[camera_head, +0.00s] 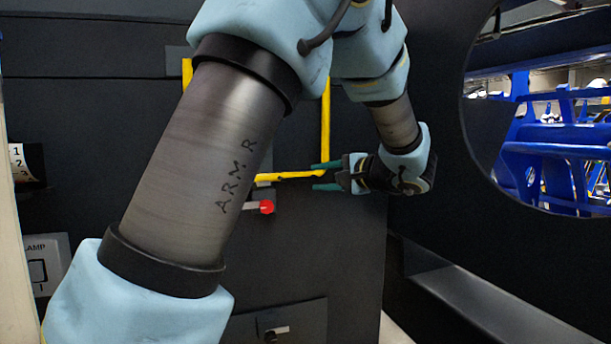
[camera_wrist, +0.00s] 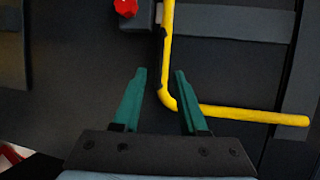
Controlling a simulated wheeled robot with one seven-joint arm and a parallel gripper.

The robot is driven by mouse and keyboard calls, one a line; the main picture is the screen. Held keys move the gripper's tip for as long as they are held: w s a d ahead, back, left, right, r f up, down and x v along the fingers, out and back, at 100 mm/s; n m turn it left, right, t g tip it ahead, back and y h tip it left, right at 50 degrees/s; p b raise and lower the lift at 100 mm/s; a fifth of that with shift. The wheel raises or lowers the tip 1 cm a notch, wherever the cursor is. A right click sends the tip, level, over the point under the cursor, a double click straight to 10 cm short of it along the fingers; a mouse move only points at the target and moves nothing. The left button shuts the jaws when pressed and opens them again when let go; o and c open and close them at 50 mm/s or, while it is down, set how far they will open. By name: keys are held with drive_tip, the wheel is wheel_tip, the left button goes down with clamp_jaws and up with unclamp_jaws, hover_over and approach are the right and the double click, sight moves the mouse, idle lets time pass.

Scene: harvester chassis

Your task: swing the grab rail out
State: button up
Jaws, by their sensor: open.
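The yellow grab rail (camera_head: 326,125) stands against a dark panel, with upright bars and a bottom bar; my arm hides part of it. My gripper (camera_head: 316,177) is open at the rail's lower right corner, its green fingers pointing left. In the wrist view the rail's bend (camera_wrist: 169,99) shows between the two fingers, closer to the right one. One bar runs up the picture past the fingertips, and the other runs right, beyond the right finger. My gripper (camera_wrist: 160,75) holds nothing. I cannot tell whether a finger touches the rail.
A red knob (camera_head: 266,207) on a light stem sits just below the bottom bar. Below it is a panel with a small latch (camera_head: 277,331). A lamp switch (camera_head: 38,270) is at the left. A round opening (camera_head: 545,130) at the right shows blue frames beyond.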

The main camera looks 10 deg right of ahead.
sight(303, 179)
drive_tip(key=p+x, duration=0.2)
drive_tip(key=x, duration=0.5)
drive_tip(key=shift+c, duration=0.4)
clamp_jaws()
drive_tip(key=shift+f, duration=0.1)
idle(0.8)
